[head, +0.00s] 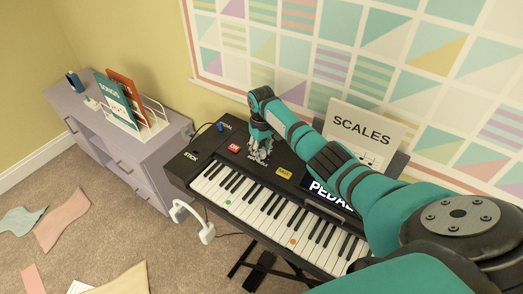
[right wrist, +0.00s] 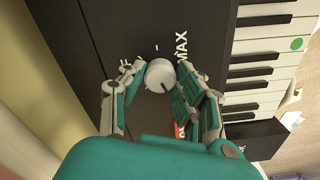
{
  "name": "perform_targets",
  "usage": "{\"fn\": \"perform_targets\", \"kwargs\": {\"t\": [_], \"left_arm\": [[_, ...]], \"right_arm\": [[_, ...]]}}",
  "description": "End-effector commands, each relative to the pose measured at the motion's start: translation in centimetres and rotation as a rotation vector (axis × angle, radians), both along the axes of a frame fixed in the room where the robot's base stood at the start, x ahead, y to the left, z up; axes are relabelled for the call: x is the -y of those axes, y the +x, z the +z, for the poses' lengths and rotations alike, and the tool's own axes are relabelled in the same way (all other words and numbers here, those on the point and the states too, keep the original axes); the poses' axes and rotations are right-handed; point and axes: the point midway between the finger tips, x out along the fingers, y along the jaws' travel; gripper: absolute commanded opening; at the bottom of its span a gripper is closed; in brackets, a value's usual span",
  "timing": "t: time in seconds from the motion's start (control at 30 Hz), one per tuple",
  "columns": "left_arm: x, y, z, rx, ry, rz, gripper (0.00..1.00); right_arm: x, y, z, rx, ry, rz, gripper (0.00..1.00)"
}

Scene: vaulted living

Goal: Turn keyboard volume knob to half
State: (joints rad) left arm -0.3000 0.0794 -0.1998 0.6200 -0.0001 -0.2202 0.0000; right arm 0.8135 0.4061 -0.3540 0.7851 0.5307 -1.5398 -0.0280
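The black keyboard (head: 283,187) stands on dark legs against the wall. In the right wrist view a round white knob (right wrist: 159,73) sits on its black top panel. A dark mark on the knob points down and slightly right in that view. White "MAX" lettering (right wrist: 182,45) lies up and right of the knob, with a short white tick above the knob. In the head view the right gripper (head: 259,148) hides the knob. My left gripper is not in view.
A lilac cabinet (head: 133,150) with books in a rack stands left of the keyboard. A "SCALES" sheet (head: 360,132) stands behind the keys. Paper sheets lie on the carpet.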

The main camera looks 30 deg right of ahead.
Motion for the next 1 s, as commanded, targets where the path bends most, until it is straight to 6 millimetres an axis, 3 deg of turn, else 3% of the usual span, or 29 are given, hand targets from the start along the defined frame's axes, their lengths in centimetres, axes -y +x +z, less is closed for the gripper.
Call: {"fn": "perform_targets", "kwargs": {"t": [0.03,0.13,0.57,1.0], "left_arm": [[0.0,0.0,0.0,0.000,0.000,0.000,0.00],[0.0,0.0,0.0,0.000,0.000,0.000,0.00],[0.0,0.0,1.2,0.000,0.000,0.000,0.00],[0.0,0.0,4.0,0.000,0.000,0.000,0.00]], "right_arm": [[0.0,0.0,0.0,0.000,0.000,0.000,0.12],[0.0,0.0,0.0,0.000,0.000,0.000,0.00],[-0.1,0.0,0.3,-0.001,0.002,-0.100,0.00],[-0.2,0.1,0.3,-0.001,0.004,-0.480,0.00]]}}
